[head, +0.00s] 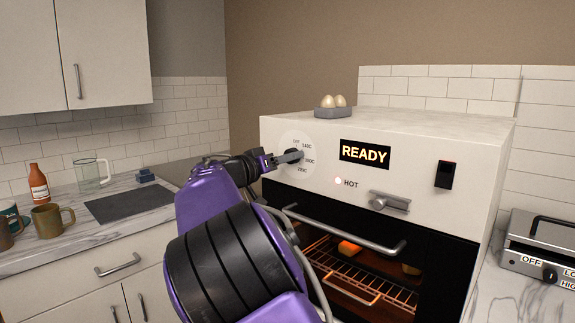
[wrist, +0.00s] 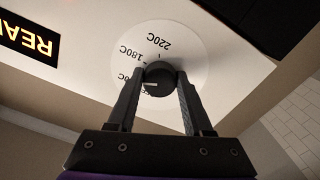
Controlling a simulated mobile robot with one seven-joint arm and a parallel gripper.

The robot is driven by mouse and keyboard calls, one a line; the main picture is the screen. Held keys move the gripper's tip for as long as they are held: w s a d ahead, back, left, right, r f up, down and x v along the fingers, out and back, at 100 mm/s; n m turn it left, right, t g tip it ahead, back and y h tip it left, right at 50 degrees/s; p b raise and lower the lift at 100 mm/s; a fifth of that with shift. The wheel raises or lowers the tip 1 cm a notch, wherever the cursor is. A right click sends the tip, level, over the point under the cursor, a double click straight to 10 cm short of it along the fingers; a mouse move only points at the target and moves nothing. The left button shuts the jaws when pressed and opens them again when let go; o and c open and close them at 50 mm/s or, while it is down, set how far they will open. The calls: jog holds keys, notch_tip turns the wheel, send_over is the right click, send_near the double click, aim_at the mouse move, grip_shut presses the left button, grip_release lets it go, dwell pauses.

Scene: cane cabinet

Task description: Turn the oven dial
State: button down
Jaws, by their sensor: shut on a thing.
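The oven (head: 320,190) is a white box with a dark front window and a display (head: 364,152) reading READY. Its dial is a round black knob (wrist: 160,78) on a white disc (wrist: 192,52) marked with temperatures, at the upper left of the front in the head view. My gripper (head: 287,157) reaches the dial from the left. In the wrist view my gripper (wrist: 160,74) has one finger on each side of the knob and is shut on it. A short pale line shows on the knob. Some disc markings are hidden behind the fingers and knob.
An oven door handle (head: 345,238) juts out below. Eggs in a grey holder (head: 334,113) sit on top. A grill (head: 545,250) stands at right.

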jog(key=shift+r+n+p, duration=0.1)
jog(key=shift+n+p, duration=1.55)
jog(key=shift+n, duration=4.95)
jog(key=shift+c, duration=1.5)
grip_release()
jog(key=shift+s, duration=0.1)
